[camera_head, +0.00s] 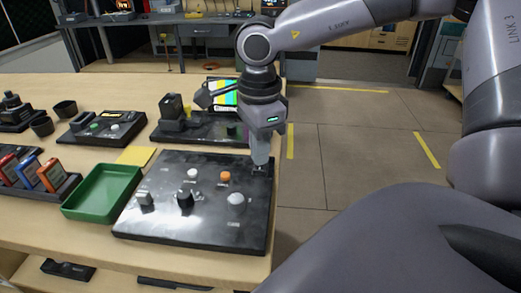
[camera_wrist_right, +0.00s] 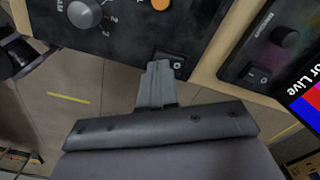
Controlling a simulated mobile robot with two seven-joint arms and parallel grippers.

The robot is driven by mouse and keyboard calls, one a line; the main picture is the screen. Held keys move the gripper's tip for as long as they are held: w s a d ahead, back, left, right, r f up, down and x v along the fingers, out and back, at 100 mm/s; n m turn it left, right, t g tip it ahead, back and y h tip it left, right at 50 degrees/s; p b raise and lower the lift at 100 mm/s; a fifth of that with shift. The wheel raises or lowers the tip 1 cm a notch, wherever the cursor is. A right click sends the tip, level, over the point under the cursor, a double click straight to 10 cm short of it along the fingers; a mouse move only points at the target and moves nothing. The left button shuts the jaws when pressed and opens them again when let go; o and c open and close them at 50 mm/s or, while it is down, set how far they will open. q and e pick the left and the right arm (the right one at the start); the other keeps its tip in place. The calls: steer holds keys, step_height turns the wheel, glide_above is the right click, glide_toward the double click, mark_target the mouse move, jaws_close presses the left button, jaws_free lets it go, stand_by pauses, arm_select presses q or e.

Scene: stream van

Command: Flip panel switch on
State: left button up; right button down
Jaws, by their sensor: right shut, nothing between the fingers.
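A black control panel (camera_head: 160,222) lies on the wooden table, with white and orange buttons, dark knobs and a grey dome on it. A small rocker switch (camera_wrist_right: 178,64) sits near the panel's edge in the wrist view, next to the orange button (camera_wrist_right: 160,4). In the head view this is the panel's far right corner. My right gripper (camera_head: 261,163) points down over that corner; its fingers are closed and empty. In the wrist view its fingertips (camera_wrist_right: 159,66) are right at the switch and partly cover it. I cannot tell contact or the switch's position.
A green tray (camera_head: 77,209) stands left of the panel, with a yellow note (camera_head: 136,155) behind it. Another black panel (camera_head: 205,135) and a colour-bar screen (camera_head: 223,93) stand behind. The table's right edge is close to the gripper; open floor lies beyond.

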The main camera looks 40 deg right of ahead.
mark_target(260, 168)
steer(key=shift+f+b, duration=1)
steer(key=shift+b, duration=0.05)
stand_by(0.9)
steer(key=shift+r+p, duration=2.2)
steer(key=shift+r, duration=1.4)
steer(key=shift+f, duration=0.1)
